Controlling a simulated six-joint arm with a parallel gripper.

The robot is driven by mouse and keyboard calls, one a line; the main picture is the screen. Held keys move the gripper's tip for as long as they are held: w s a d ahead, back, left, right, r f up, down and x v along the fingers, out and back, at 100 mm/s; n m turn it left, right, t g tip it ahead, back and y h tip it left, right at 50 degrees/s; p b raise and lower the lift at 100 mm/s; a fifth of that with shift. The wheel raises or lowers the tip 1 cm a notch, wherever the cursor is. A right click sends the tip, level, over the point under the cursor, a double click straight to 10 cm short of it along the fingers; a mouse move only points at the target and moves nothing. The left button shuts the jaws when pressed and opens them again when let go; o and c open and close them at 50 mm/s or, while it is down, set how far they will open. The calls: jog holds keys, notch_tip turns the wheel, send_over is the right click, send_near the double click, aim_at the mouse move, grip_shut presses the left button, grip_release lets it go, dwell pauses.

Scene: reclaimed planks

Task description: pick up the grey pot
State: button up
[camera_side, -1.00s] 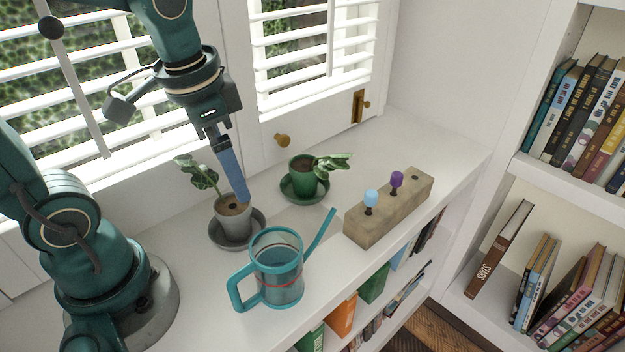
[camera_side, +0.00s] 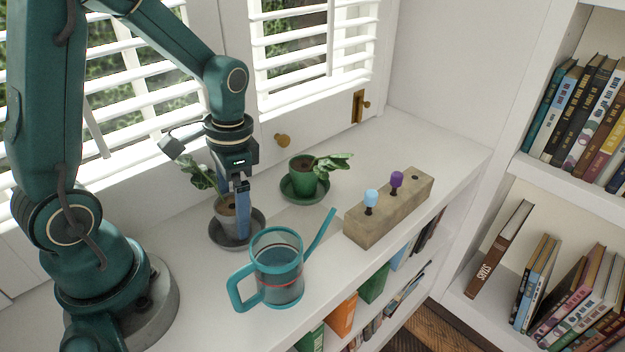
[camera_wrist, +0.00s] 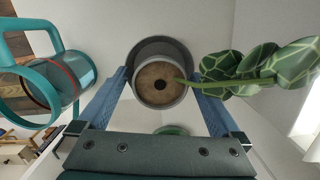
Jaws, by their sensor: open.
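The grey pot (camera_side: 222,214) stands on a dark grey saucer (camera_side: 257,243) on the white shelf top, with a leafy plant (camera_side: 198,177) leaning to the left out of it. In the wrist view the pot (camera_wrist: 141,92) shows from above, with brown soil and a dark hole in the middle. My gripper (camera_side: 241,236) is open and points down at the pot; in the side view a blue finger covers the pot's right part. In the wrist view the two blue fingers of my gripper (camera_wrist: 160,88) lie on either side of the pot. I cannot tell whether they touch it.
A teal watering can (camera_side: 278,275) stands close in front of the saucer. A green pot (camera_side: 301,180) on a green saucer (camera_side: 290,195) stands behind to the right. A block (camera_side: 390,212) with a blue and a purple knob stands at the right. Bookshelves are farther right.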

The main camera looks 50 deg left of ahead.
jog(key=shift+f, duration=0.15)
grip_shut()
notch_tip(320, 180, up, 13)
dwell(1.1)
jog(key=shift+w, duration=0.1)
jog(key=f, duration=0.1)
jog(key=w+f+n, duration=0.1)
jog(key=f+n, duration=0.1)
jog(key=f, duration=0.1)
jog(key=shift+w+a, duration=0.1)
jog(key=shift+w, duration=0.15)
jog(key=shift+n, duration=0.9)
jog(key=f, duration=0.2)
jog(key=s+f, duration=0.1)
jog(key=f, duration=0.1)
jog(key=shift+f, duration=0.25)
jog(key=shift+s+f, duration=0.35)
jog(key=shift+f, duration=1.55)
